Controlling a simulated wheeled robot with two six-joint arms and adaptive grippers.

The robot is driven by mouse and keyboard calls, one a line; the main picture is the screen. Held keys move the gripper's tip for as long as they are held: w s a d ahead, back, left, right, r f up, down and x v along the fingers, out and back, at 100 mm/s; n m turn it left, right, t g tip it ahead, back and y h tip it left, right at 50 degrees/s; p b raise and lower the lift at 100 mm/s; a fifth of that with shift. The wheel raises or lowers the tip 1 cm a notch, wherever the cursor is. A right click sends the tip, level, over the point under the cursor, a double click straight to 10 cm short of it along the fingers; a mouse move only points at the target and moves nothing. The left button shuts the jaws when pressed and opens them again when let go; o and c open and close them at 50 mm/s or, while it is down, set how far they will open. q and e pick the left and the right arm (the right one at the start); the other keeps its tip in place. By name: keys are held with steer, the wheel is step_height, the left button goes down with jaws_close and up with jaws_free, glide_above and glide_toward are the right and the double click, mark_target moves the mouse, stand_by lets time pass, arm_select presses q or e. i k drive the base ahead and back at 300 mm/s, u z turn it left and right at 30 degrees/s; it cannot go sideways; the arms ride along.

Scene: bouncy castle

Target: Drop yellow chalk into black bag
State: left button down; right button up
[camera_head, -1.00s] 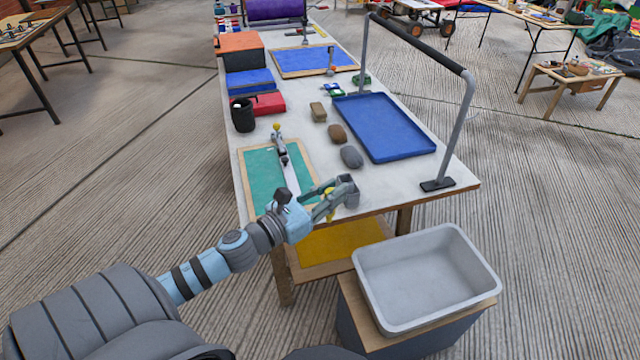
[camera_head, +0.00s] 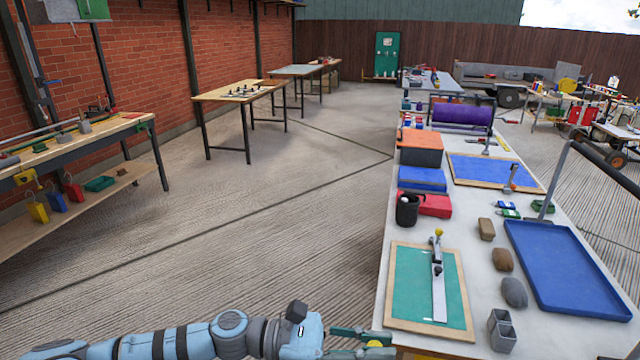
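My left gripper (camera_head: 368,343) is at the bottom of the head view, near the table's front left corner. Its fingers are closed around a small yellow piece (camera_head: 374,344), which looks like the yellow chalk; most of it is hidden. The black bag (camera_head: 407,211) is a small upright dark pouch with an open top and something pale at its mouth. It stands at the table's left edge, beyond the gripper and apart from it. My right gripper is not in view.
A green board (camera_head: 409,285) with a yellow-knobbed metal lever lies between gripper and bag. A grey two-cell holder (camera_head: 502,330), several stones and a blue tray (camera_head: 568,270) are to the right. Red (camera_head: 436,205) and blue boxes stand beside the bag. Open floor lies left.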

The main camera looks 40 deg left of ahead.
mark_target(408, 221)
steer(key=u, duration=1.95)
steer(key=i, duration=4.15)
steer(key=z, duration=4.5)
